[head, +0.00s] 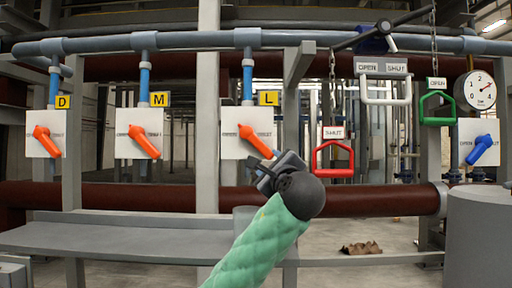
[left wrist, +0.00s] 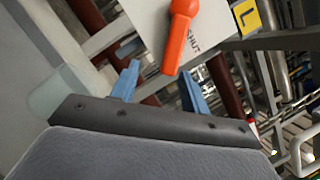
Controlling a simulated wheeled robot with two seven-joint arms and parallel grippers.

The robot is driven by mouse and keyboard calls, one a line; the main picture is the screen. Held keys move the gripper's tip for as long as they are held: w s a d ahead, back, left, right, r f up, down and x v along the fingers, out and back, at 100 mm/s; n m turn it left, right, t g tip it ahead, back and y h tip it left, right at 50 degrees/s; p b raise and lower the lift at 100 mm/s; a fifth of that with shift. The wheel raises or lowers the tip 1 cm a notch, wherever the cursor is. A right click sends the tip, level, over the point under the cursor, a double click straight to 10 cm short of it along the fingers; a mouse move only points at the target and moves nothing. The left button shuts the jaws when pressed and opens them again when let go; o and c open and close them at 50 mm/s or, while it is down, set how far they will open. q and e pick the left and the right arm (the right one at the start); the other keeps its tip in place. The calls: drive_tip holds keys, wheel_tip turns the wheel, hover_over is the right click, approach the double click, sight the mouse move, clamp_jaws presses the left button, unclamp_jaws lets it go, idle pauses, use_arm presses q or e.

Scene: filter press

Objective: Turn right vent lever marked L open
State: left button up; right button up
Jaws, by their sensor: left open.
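The L vent lever (head: 255,140) is orange and sits on a white plate (head: 232,147) beside a yellow L tag (head: 268,98). It slants from upper left to lower right, its free end towards the lower right of the plate. My left gripper (head: 272,168) is open just below that end. In the left wrist view the orange lever (left wrist: 179,35) hangs down between the open blue fingertips (left wrist: 159,68), near the printed word SHUT. I cannot tell whether the fingers touch it. My right gripper is out of view.
Similar orange levers marked D (head: 47,141) and M (head: 144,141) are to the left. A red handle (head: 333,172), a white handle (head: 386,101) and a green handle (head: 437,120) hang to the right. A brown pipe (head: 380,202) runs across below. A blue lever (head: 481,149) is far right.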

sight(263, 148)
use_arm(q)
drive_tip(key=shift+s+r, duration=0.2)
drive_tip(key=shift+r, duration=0.55)
drive_tip(key=shift+s+d+r, duration=0.1)
drive_tip(key=shift+s+r, duration=0.05)
drive_tip(key=shift+r, duration=0.15)
drive_tip(key=shift+r+p, duration=0.2)
drive_tip(key=shift+p, duration=0.1)
drive_tip(key=shift+p+x, duration=0.6)
drive_tip(key=shift+x, duration=0.35)
drive_tip(key=p+x, duration=0.2)
drive_tip(key=x, duration=0.1)
drive_tip(key=shift+w, duration=0.35)
drive_tip(key=shift+w+a+r+p, duration=0.2)
drive_tip(key=shift+w+a+p, duration=0.1)
drive_tip(key=shift+w+p, duration=0.25)
drive_tip(key=shift+w+a, duration=0.1)
drive_tip(key=shift+w, duration=0.25)
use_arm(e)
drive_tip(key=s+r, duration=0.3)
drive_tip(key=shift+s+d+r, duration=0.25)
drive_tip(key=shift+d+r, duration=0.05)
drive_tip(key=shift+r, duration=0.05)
